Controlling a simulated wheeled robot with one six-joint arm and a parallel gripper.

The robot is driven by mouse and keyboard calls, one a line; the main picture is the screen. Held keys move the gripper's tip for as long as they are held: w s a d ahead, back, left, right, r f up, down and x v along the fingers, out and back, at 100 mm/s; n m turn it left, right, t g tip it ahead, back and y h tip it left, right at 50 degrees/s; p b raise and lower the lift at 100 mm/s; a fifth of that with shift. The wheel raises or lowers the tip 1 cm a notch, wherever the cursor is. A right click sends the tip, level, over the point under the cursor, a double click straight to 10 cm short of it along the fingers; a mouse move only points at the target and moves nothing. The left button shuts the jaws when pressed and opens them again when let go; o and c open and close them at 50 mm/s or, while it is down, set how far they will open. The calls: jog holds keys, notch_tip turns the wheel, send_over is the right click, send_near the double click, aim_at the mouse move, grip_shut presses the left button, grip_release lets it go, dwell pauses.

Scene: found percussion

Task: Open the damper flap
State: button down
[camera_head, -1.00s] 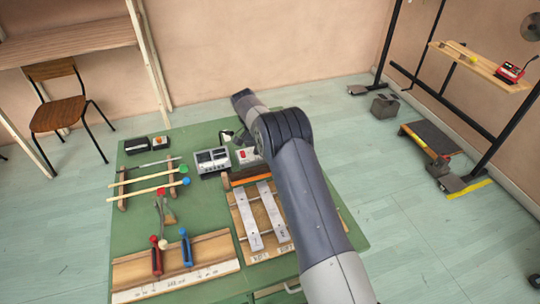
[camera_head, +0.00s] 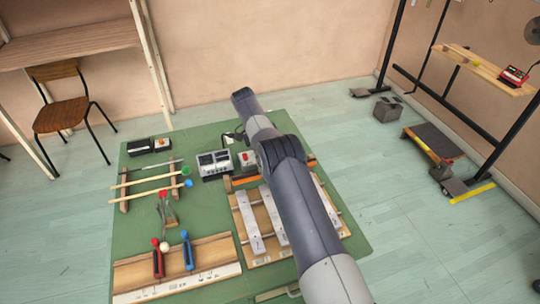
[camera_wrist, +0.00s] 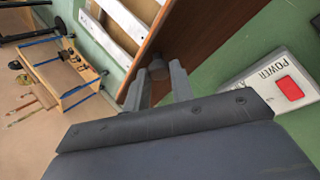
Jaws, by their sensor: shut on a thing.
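In the wrist view, my gripper (camera_wrist: 157,84) has its two grey fingers around a small dark knob (camera_wrist: 157,67). The knob sits against a reddish-brown wooden panel, which looks like the damper flap (camera_wrist: 172,32). White metal bars (camera_wrist: 112,22) lie beside the panel. In the head view, an orange-brown strip (camera_head: 243,180) runs along the back of the bar instrument (camera_head: 262,254), and my arm covers its middle. My gripper and the knob are hidden there behind my arm. I cannot tell the flap's angle.
A white box with a red POWER switch (camera_wrist: 272,82) is close to the right of my fingers. A two-panel meter box (camera_head: 214,163), beaters (camera_head: 150,192) and a wooden tray (camera_head: 205,278) stand on the green table (camera_head: 205,224).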

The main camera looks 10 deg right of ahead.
dwell(0.3)
jog(key=c, duration=1.2)
grip_release()
jog(key=shift+c, duration=0.2)
